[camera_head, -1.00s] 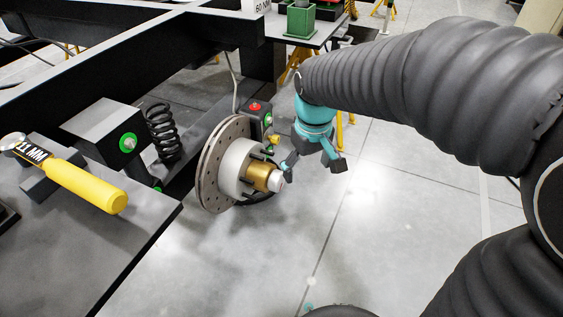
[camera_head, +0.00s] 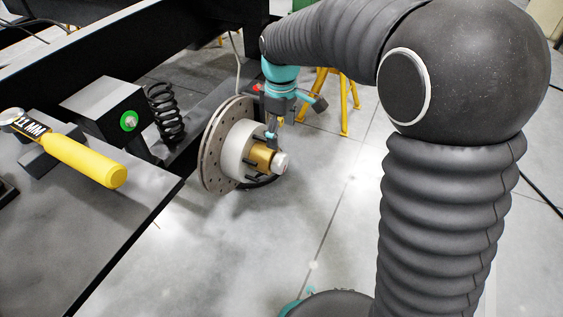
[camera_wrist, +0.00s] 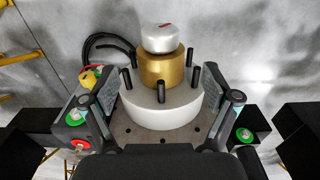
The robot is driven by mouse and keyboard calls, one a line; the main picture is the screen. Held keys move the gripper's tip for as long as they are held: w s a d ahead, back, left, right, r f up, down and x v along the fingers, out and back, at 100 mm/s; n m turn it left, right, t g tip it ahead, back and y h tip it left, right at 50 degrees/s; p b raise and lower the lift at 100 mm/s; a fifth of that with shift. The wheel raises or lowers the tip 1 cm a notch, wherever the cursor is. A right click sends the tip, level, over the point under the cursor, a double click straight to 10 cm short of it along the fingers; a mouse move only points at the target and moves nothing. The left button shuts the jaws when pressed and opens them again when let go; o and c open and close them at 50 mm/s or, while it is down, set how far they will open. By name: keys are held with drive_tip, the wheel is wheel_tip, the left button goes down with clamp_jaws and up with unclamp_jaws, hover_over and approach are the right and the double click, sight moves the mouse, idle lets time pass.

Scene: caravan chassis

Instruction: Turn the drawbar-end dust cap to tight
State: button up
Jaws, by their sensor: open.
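The dust cap is a silver-white cap (camera_head: 281,163) on the outer end of a gold hub (camera_head: 262,158). In the wrist view the cap (camera_wrist: 159,42) bears a red mark on its face and sits at the top, beyond the gold hub. My gripper (camera_head: 295,119) is open and empty, just above the hub in the head view. In the wrist view my gripper's fingers (camera_wrist: 158,80) stand to the left and right of the hub, with the cap beyond their tips. Whether a finger touches the hub or studs, I cannot tell.
Black studs ring the hub on a white drum (camera_wrist: 160,108) and drilled brake disc (camera_head: 211,151). A box with red and green knobs (camera_wrist: 77,127) is at left in the wrist view. A yellow-handled tool (camera_head: 88,162) lies on a dark bench. Floor right of the cap is clear.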

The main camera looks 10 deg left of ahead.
sight(282, 156)
wheel_tip(282, 156, down, 11)
drive_tip(key=shift+f+b, duration=0.2)
drive_tip(key=shift+b, duration=0.75)
drive_tip(key=c, duration=1.2)
